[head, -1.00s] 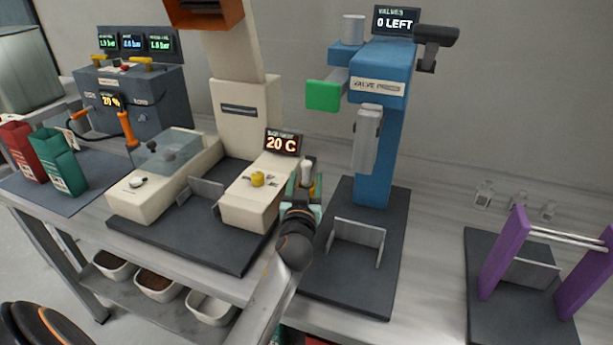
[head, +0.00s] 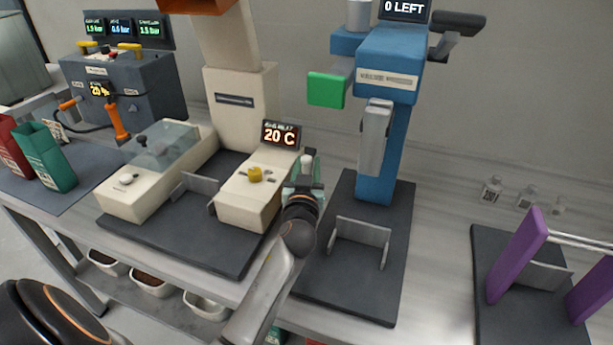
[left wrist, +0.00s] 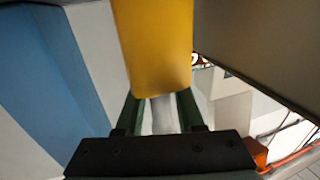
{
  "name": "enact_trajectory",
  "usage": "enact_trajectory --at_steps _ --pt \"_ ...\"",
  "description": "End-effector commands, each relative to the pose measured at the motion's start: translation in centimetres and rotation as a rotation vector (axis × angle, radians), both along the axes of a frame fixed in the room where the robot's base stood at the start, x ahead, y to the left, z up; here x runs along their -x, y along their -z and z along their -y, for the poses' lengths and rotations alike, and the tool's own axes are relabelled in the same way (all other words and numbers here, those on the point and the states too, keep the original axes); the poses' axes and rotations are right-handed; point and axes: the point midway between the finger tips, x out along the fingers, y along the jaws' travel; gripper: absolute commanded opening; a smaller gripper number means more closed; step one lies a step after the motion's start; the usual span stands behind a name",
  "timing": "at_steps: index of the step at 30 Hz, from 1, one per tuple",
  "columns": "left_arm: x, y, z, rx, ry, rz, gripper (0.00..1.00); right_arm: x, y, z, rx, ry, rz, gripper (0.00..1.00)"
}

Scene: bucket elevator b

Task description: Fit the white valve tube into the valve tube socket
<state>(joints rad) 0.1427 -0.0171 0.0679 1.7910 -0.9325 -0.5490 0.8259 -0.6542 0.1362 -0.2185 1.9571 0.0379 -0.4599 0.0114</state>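My left gripper (head: 305,178) is raised in front of the bench, between the cream machine and the blue valve machine (head: 380,140). Its green fingers appear closed around a small white piece, likely the white valve tube (head: 307,161), which sticks up above them. In the left wrist view, the white piece (left wrist: 161,115) sits between the fingers, with a yellow block (left wrist: 153,45) just beyond. A white cylinder (head: 359,14) stands on top of the blue machine, left of the "0 LEFT" display (head: 404,8). I cannot identify the valve tube socket. My right gripper is out of view.
The cream machine (head: 243,195) with a "20 C" display (head: 281,134) is left of the gripper. A green block (head: 326,89) juts from the blue machine. A purple-post stand (head: 516,255) is at right. Green and red bags (head: 45,156) stand at left.

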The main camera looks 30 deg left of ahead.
Motion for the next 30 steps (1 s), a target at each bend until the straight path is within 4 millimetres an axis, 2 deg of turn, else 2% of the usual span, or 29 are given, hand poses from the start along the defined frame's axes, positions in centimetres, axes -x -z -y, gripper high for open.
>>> enact_trajectory --at_steps 1,9,26,30 --pt "0.0 0.0 0.0 0.000 0.000 0.000 0.30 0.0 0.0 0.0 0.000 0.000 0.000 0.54" --pt "0.0 0.0 0.0 0.000 0.000 0.000 0.00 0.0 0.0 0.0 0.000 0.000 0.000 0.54" --pt "0.0 -0.2 0.0 -0.002 0.000 0.004 0.00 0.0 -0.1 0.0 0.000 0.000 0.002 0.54" --pt "0.0 -1.2 0.0 -0.002 0.000 0.005 0.00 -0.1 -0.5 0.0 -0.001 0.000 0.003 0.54"
